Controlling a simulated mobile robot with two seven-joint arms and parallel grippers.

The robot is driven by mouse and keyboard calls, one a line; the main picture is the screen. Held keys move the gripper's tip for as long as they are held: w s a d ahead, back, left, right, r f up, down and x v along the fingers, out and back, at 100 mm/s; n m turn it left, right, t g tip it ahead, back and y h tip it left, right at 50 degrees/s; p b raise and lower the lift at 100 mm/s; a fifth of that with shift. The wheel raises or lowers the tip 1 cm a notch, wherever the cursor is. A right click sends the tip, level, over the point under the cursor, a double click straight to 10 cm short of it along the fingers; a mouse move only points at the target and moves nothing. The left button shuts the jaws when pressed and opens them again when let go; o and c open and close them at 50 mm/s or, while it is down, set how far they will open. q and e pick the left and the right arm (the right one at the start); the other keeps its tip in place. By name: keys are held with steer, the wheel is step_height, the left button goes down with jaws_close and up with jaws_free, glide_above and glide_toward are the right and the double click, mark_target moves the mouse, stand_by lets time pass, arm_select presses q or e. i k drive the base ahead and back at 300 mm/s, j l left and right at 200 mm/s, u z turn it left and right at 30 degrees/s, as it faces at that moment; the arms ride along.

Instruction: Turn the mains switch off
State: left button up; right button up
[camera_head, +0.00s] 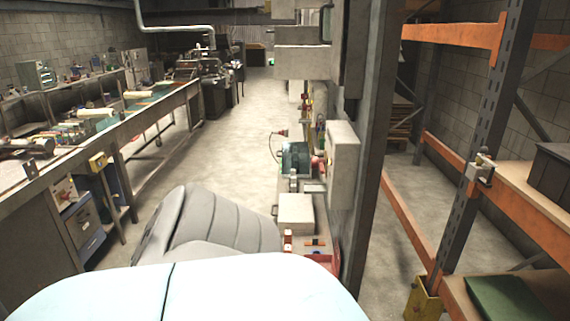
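No part is clearly marked as the mains switch. A pale grey box (342,163) is mounted on the side of a dark upright panel right of centre, and I cannot tell if it is the switch. A small beige fitting (481,169) is on the rack's upright at the right; its kind is too small to tell. Neither of my grippers shows in the head view.
A long workbench (150,112) with tools runs along the left. An orange-beamed rack (455,40) stands at the right. A green machine (295,158) and a pale box (296,213) stand beside the panel. The concrete floor (235,125) is clear in the middle.

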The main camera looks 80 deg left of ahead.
mark_target(316, 162)
steer(key=u, duration=2.35)
